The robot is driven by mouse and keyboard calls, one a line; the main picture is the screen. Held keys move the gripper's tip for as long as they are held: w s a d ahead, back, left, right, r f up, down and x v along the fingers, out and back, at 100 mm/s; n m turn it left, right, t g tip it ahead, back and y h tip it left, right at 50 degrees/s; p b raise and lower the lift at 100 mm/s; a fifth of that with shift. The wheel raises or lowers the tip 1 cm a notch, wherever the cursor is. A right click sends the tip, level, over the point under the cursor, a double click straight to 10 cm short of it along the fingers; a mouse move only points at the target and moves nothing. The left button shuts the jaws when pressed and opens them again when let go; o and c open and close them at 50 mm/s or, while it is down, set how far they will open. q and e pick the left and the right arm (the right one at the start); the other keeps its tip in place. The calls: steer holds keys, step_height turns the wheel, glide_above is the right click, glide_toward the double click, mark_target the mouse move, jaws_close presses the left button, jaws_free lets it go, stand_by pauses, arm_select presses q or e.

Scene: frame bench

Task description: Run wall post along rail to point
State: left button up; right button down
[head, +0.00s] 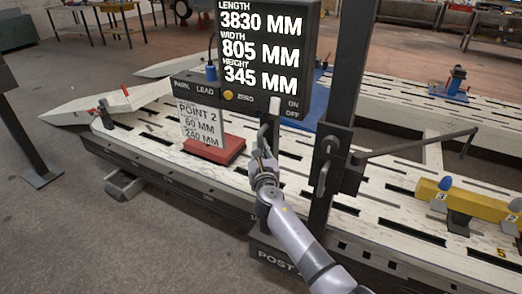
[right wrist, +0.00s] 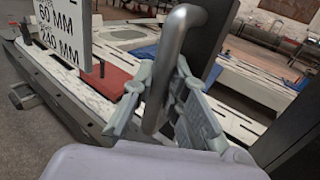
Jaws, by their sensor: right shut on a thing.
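The wall post (head: 350,80) is a tall dark upright at the front of the white slotted bench (head: 150,125). Its foot is lettered "POST" (head: 275,258). My right gripper (head: 264,160) is shut on a grey handle (head: 266,133) left of the upright. In the right wrist view the gripper (right wrist: 158,100) has its fingers around this bent bar (right wrist: 178,55). The dark rail (head: 180,188) runs along the bench's front side. A card (head: 200,118) reading "POINT 2, 60 MM, 240 MM" stands by a red block (head: 214,150). My left gripper is not in view.
A display (head: 262,40) reads length 3830, width 805, height 345 mm. Below are PARK, LEAD, ZERO and ON/OFF labels. A second handle (head: 322,178) and a side arm (head: 420,143) are on the post. A yellow beam (head: 470,203) lies right. Floor is clear at front left.

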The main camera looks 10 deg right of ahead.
steer(key=c, duration=1.6)
jaws_free()
steer(key=shift+o, duration=0.2)
steer(key=shift+s, duration=0.1)
steer(key=s, duration=1.2)
